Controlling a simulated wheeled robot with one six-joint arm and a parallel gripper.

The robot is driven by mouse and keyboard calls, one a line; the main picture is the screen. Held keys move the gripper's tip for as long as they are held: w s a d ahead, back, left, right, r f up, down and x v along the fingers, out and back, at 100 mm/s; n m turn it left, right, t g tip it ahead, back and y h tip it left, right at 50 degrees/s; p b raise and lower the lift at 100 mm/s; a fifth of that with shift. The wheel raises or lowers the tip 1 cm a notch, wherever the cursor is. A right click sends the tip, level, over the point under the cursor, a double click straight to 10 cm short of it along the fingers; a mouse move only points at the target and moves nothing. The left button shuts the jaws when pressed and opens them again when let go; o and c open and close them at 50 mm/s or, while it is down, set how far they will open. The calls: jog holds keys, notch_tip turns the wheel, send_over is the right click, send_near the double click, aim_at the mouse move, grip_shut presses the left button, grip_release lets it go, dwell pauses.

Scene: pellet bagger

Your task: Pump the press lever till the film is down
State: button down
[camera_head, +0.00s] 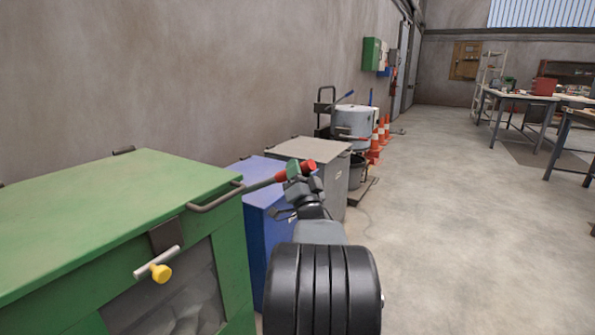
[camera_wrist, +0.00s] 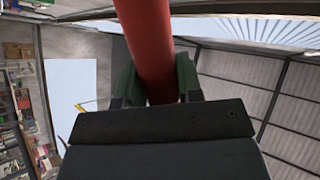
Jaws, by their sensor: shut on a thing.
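The green press (camera_head: 120,215) stands at the left in the head view, with a window in its front and grey film or pellets (camera_head: 175,300) behind it. Its lever (camera_head: 262,185) reaches out to the right and ends in a red grip (camera_head: 308,167). My gripper (camera_head: 299,171) is shut on the red grip near the lever's end. In the wrist view my gripper (camera_wrist: 160,95) has its two green-dark fingers on either side of the red grip (camera_wrist: 147,40). The film's exact height is hard to tell.
A yellow knob (camera_head: 160,272) on a grey bar sticks out from the press front. A blue bin (camera_head: 256,205) and a grey bin (camera_head: 325,155) stand just behind the lever. Orange cones (camera_head: 375,145) stand further back.

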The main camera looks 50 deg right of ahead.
jog(key=c, duration=0.8)
grip_release()
jog(key=p+v, duration=0.1)
jog(key=v, duration=1.2)
jog(key=shift+s+a+f, duration=0.15)
jog(key=shift+s+f, duration=0.05)
jog(key=shift+s, duration=0.05)
